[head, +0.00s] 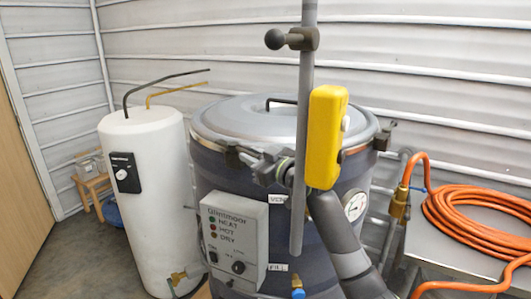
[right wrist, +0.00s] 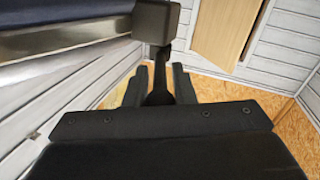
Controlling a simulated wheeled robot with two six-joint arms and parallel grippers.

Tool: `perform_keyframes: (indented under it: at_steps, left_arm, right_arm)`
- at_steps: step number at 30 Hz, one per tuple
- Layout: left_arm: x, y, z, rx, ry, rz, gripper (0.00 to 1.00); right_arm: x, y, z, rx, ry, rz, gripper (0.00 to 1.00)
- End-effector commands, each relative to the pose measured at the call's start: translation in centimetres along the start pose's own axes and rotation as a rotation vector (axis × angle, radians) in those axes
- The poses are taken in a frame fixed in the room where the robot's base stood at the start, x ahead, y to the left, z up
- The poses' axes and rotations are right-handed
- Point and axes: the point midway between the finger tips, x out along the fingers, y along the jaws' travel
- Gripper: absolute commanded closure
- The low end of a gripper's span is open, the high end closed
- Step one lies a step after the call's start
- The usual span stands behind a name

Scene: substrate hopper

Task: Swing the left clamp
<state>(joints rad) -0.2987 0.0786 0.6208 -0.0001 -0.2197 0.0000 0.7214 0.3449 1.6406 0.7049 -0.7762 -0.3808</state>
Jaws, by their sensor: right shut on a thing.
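The left clamp (head: 232,156) sits at the lid rim on the front left of the dark drum-shaped hopper (head: 235,185). My right gripper (head: 262,165) reaches in from the right and is just right of this clamp. In the right wrist view the clamp is a dark block (right wrist: 162,20) with a narrow lever (right wrist: 160,88) running down between my two fingers; the gripper is shut on that lever. The grey lid (head: 245,118) lies on the hopper. Another clamp (head: 382,138) shows at the right rim. My left gripper is not in view.
A grey upright rod (head: 300,220) with a knob (head: 275,39) and a yellow box (head: 324,138) stand before the hopper, partly hiding my right arm. A control box (head: 234,238) is on the hopper front. A white tank (head: 145,200) is left; an orange hose (head: 470,215) is right.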

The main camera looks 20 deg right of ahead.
Motion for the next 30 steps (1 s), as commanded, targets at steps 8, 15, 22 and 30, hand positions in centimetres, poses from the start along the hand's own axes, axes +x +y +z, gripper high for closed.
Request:
perform_keyframes:
  at_steps: [8, 15, 22, 30]
  left_arm:
    - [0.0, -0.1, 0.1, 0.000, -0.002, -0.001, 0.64]
    - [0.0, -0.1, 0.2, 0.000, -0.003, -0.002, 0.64]
    - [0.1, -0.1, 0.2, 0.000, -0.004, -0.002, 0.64]
    - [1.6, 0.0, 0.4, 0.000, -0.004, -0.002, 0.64]
  right_arm:
    - [0.1, -0.1, 0.0, 0.000, -0.001, 0.001, 1.00]
    - [0.0, -0.1, -0.1, 0.000, 0.001, 0.001, 0.66]
    - [-0.2, 0.0, 0.0, -0.001, 0.002, 0.002, 0.66]
    - [-3.5, 0.0, 0.3, -0.005, 0.001, 0.003, 0.66]
